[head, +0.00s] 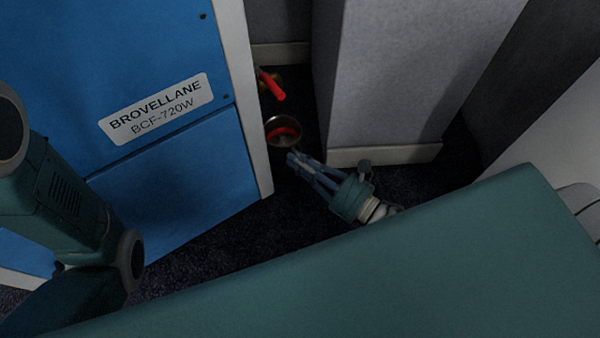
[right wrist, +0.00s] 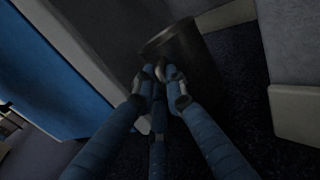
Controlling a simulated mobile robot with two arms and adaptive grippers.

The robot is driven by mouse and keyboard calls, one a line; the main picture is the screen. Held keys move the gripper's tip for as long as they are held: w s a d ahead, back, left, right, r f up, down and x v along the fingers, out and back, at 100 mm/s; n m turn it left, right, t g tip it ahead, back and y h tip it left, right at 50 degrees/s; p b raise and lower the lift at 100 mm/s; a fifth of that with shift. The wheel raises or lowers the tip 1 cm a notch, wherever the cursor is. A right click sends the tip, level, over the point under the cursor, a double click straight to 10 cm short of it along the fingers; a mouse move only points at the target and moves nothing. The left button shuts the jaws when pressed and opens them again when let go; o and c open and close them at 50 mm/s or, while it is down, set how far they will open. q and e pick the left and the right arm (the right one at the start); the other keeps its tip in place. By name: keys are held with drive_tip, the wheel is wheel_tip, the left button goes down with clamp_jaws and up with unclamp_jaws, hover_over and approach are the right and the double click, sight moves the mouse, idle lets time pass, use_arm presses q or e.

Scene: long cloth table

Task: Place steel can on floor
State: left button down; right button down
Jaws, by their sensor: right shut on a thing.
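The steel can (head: 284,138) is a dark metal cylinder with an open round top and something red showing inside. It is in the gap between the blue cabinet and the grey block, and shows in the right wrist view (right wrist: 188,52) just beyond the fingertips. My right gripper (head: 292,157) reaches in from the lower right and is shut on the near side of the can. Its blue fingers (right wrist: 163,82) are close together; the exact grip is dark. I cannot tell whether the can's base touches the dark floor (head: 240,238). My left gripper is out of view.
A blue cabinet (head: 160,180) with a white edge stands left of the can. A grey block (head: 400,70) with a pale skirting stands right. A red lever (head: 272,86) with brass parts is just behind the can. The gap is narrow; open dark floor lies in front.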

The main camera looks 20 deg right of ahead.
wheel_tip(320, 180, down, 5)
drive_tip(key=b, duration=0.3)
drive_tip(key=shift+f, duration=0.1)
drive_tip(key=c, duration=1.8)
unclamp_jaws()
